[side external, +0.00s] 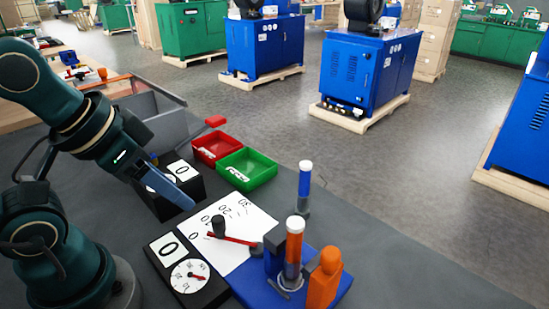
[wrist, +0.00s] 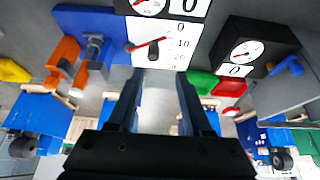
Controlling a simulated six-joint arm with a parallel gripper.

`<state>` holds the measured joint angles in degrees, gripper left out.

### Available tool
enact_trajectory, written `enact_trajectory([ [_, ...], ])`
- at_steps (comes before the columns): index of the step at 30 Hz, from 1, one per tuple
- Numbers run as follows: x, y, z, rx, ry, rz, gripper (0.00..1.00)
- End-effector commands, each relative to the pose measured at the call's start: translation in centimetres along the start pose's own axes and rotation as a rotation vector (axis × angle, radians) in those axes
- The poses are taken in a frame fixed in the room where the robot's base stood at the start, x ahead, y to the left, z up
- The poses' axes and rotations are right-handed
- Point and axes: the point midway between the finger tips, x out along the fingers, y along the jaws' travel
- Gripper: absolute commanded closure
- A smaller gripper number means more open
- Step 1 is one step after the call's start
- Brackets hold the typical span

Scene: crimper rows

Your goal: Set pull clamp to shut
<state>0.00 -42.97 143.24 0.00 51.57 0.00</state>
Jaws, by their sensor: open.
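A fixture on a blue base (side external: 245,290) carries an upright orange tube (side external: 293,255) with a white top and an orange block (side external: 324,280). A red lever (side external: 235,240) with a black knob (side external: 218,227) reaches left from it over a white sheet (side external: 232,260) marked 0 to 30. I take this lever to be the pull clamp's handle; its tip lies near the low numbers. The lever shows in the wrist view too (wrist: 148,44). My gripper (side external: 180,190) is open and empty, above and left of the lever, apart from it. Both fingers show in the wrist view (wrist: 158,95).
A black box with a dial (side external: 187,275) stands in front of the sheet. Another black box (side external: 150,205) is under my gripper. Red (side external: 208,148) and green (side external: 250,172) bins sit behind. A blue cylinder (side external: 304,185) stands beyond the fixture. The grey table is clear at right.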

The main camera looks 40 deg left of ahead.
Motion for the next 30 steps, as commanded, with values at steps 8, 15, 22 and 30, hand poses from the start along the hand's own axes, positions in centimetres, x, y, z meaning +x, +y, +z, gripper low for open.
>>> enact_trajectory([
  [8, -0.7, 0.0, 0.2, 0.014, -0.029, 0.0, 0.41],
  [15, -4.6, 1.0, -4.4, 0.096, -0.068, 0.026, 0.41],
  [22, -6.5, 3.7, -8.9, 0.233, -0.152, 0.076, 0.41],
  [30, -6.0, 8.8, -12.7, 0.422, -0.259, 0.133, 0.41],
])
